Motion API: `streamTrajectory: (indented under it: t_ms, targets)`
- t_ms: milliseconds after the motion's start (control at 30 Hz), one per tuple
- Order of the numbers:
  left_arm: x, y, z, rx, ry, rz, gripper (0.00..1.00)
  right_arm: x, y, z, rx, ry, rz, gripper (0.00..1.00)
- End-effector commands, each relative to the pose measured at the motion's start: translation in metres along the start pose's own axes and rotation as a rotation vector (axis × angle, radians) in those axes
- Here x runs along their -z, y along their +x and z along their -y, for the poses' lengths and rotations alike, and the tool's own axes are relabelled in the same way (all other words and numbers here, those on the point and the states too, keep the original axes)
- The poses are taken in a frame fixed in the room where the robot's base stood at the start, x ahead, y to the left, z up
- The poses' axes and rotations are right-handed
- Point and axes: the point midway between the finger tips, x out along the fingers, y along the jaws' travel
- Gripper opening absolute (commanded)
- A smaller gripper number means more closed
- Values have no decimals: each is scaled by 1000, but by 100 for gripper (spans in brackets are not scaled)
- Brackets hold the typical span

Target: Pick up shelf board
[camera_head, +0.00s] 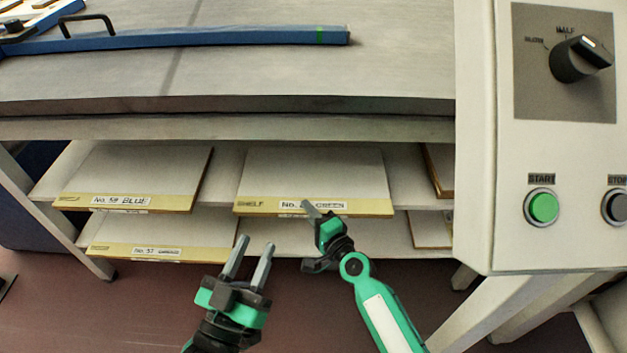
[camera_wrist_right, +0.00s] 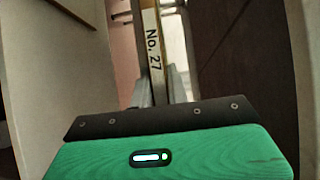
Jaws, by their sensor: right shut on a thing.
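A shelf board labelled "SHELF" and "No. 2… GREEN" (camera_head: 315,172) lies flat on the upper rack level under the table, its yellow front edge towards me. Part of its label is hidden behind my right gripper (camera_head: 310,220). In the right wrist view the board's edge (camera_wrist_right: 152,45) reads "No. 27" and sits between the fingers of my right gripper (camera_wrist_right: 160,88), which is shut on it. My left gripper (camera_head: 257,243) is empty, its two fingers apart, below and left of this board, in front of the rack.
Board No. 58 BLUE (camera_head: 140,175) lies to the left, board No. 57 (camera_head: 160,230) below it. More boards (camera_head: 438,168) show at right. A white control box (camera_head: 560,140) with a green START button (camera_head: 541,207) stands at right. A blue bar (camera_head: 230,38) lies on the table top.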

Motion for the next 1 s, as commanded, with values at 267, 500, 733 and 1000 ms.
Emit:
streamTrajectory:
  t_ms: [267, 500, 733, 1000]
  targets:
    - [0, 0, 0, 1, -1, 6, 36, 0, 0, 3, 3, -1, -1, 0]
    - [-20, -8, -6, 0, -22, 119, 36, 0, 0, 11, 4, -2, -1, 0]
    - [-52, -26, -14, -5, -47, 310, 36, 0, 1, 24, 5, 0, -1, 0]
    - [-86, -55, -19, -5, -64, 578, 36, 0, 1, 46, 5, -2, -1, 0]
